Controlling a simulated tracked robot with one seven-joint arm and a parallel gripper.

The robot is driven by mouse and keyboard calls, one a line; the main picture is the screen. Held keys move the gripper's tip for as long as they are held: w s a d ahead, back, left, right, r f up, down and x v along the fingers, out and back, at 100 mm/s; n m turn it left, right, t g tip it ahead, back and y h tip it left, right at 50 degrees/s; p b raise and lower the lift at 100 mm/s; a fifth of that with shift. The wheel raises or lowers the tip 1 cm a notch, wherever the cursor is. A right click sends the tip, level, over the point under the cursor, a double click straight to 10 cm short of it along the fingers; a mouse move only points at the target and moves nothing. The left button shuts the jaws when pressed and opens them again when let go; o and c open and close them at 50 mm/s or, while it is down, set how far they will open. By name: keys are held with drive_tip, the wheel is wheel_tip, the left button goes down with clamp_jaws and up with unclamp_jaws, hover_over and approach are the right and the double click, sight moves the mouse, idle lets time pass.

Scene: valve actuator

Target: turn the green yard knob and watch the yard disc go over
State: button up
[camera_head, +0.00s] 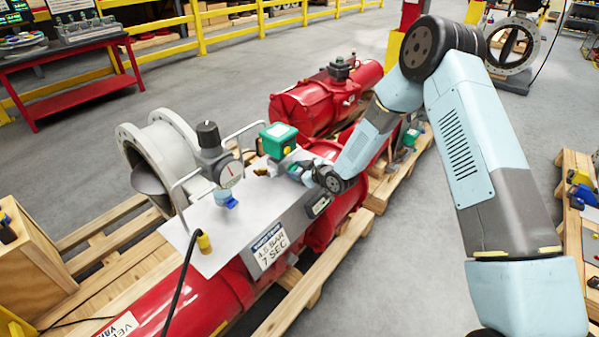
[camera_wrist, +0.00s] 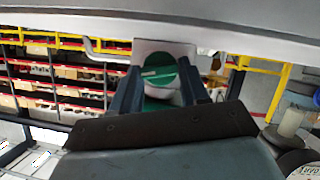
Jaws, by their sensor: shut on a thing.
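My gripper (camera_wrist: 160,92) is shut on the green knob (camera_wrist: 159,79), which shows between the two dark fingers in the wrist view with a pale line across it. In the head view my gripper (camera_head: 298,170) is low over the grey panel, just in front of a green box (camera_head: 278,133); the knob is hidden there. A large grey flanged ring (camera_head: 517,44) stands at the back right with a dark opening. A nearer grey pipe flange (camera_head: 150,165) has a dark disc inside it. Which of them carries the yard disc I cannot tell.
A gauge (camera_head: 229,176) with a black-topped regulator (camera_head: 208,133) stands on the panel, left of my gripper. Red cylinders (camera_head: 190,300) lie on wooden pallets. A black cable (camera_head: 183,270) crosses the front. A red bench (camera_head: 85,75) stands back left; open floor lies behind.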

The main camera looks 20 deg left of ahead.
drive_tip(key=shift+s+a+m+g+y, duration=0.15)
drive_tip(key=shift+m+g, duration=0.1)
drive_tip(key=shift+m, duration=0.15)
drive_tip(key=shift+a+m+g+y, duration=0.15)
drive_tip(key=shift+m+g, duration=0.1)
drive_tip(key=shift+m, duration=0.15)
drive_tip(key=shift+d+g, duration=0.1)
drive_tip(key=shift+g, duration=0.2)
drive_tip(key=shift+s+m, duration=0.1)
drive_tip(key=shift+m, duration=0.2)
drive_tip(key=o, duration=0.8)
drive_tip(key=shift+w+d, duration=0.1)
drive_tip(key=shift+w, duration=0.15)
drive_tip(key=shift+d, duration=0.15)
